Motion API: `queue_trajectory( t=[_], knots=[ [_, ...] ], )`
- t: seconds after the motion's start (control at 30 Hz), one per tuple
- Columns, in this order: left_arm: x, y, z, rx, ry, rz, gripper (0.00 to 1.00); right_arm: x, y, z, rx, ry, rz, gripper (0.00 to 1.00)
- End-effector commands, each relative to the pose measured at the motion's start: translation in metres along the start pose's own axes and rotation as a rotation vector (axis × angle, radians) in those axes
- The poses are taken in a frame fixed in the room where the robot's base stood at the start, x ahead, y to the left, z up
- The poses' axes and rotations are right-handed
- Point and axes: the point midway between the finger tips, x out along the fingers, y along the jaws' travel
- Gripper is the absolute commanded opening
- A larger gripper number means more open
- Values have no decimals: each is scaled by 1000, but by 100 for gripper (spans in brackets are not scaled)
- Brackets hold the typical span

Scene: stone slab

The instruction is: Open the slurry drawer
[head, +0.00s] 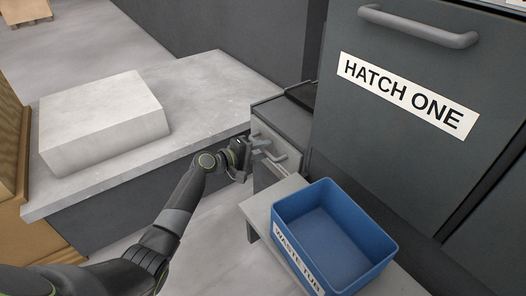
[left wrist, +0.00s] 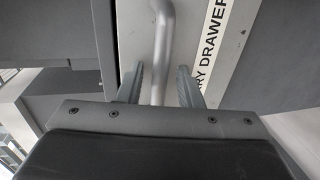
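The slurry drawer (head: 291,147) is a pale grey front in the dark cabinet, between the stone-topped bench and the blue tub. In the left wrist view, its front (left wrist: 188,35) carries a label ending in "RY DRAWER", the rest cut off. Its grey bar handle (left wrist: 160,45) runs down between my left gripper's fingers (left wrist: 160,90), with a small gap on each side. In the head view, my left gripper (head: 260,149) is at the handle and hides part of it. I cannot tell whether the drawer is fully closed. My right gripper is not in view.
A blue waste tub (head: 345,218) stands on a low grey stand (head: 256,208) close right of my left gripper. A pale stone block (head: 103,118) lies on the bench (head: 205,85) at left. A large dark hatch (head: 345,130) labelled HATCH ONE rises behind the tub.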

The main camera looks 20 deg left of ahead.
Motion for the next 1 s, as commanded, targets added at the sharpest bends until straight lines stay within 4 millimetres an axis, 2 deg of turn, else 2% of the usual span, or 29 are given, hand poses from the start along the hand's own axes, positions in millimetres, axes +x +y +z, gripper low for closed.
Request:
queue_trajectory(
  t=[0.1, 0.37, 0.43, 0.63, 1.0],
  knots=[
    [6, 0, 0, 1, 0, 0, 33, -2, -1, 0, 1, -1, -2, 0],
    [7, 0, 0, 2, 1, 0, 33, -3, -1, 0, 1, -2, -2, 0],
    [7, 0, 0, 2, 1, 0, 27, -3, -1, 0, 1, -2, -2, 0],
    [7, 0, 0, 1, 1, 0, 1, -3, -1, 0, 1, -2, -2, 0],
    [6, 0, 0, 1, 1, -1, 0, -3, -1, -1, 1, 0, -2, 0]
  ],
)
